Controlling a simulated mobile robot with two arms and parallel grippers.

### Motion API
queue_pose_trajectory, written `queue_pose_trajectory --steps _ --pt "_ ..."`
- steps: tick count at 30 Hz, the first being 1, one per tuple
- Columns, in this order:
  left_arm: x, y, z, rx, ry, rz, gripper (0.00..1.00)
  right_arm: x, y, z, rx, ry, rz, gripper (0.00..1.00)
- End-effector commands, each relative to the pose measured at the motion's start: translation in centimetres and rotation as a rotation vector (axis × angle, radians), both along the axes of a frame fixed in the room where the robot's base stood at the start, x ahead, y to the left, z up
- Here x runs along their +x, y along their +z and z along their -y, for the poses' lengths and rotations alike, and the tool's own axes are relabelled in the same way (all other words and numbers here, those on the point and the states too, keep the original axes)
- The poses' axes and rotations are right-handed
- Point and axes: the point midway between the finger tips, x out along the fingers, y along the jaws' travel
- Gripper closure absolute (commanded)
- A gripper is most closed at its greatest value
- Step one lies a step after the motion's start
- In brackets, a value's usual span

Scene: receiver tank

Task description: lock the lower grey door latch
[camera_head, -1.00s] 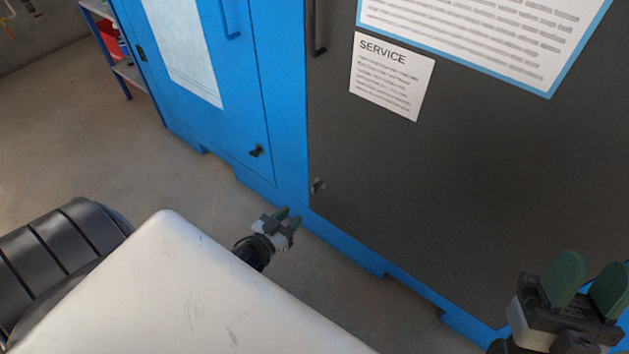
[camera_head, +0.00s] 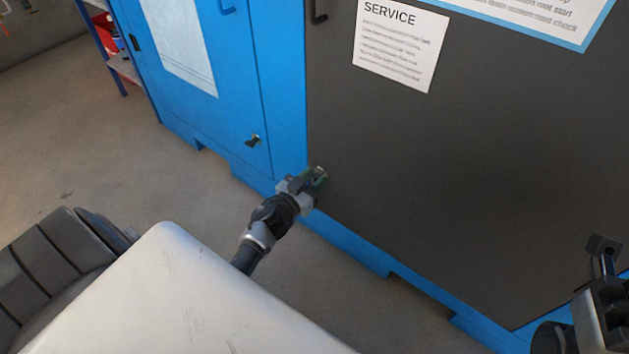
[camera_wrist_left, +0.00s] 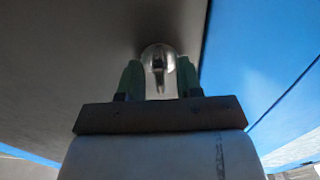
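The lower grey door latch (camera_wrist_left: 158,62) is a small shiny metal fitting near the lower left edge of the dark grey door (camera_head: 450,190). In the left wrist view it sits between my left gripper's two green fingers (camera_wrist_left: 158,82), one on each side. The fingers look apart, with no clear grip on it. In the head view my left gripper (camera_head: 314,180) is at the door's lower left edge and mostly hides the latch.
A blue cabinet door (camera_head: 235,110) with its own dark lower latch (camera_head: 253,141) stands to the left. The concrete floor (camera_head: 110,150) at left is clear.

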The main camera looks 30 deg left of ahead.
Motion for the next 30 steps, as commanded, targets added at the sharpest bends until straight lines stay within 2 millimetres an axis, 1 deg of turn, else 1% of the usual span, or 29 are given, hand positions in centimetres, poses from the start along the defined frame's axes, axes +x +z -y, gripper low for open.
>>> queue_pose_trajectory --steps 3,10,17,25,30 --pt "0.47 0.03 0.04 -0.001 0.000 0.001 0.65 0.02 0.07 -0.01 -0.001 -0.001 0.004 0.57" --pt "0.47 0.06 0.03 0.000 0.000 0.000 0.65 0.03 0.12 -0.03 -0.001 -0.001 0.004 0.57" --pt "0.45 0.05 0.03 0.000 0.000 0.000 1.00 0.04 0.11 -0.03 -0.001 0.000 0.004 0.57" --pt "0.43 0.05 0.02 0.019 0.000 0.001 1.00 0.03 0.15 -0.03 -0.001 0.000 0.004 0.57" --pt "0.43 0.07 0.05 0.083 0.000 0.005 1.00 -0.02 0.22 -0.01 0.001 0.000 0.005 0.57"
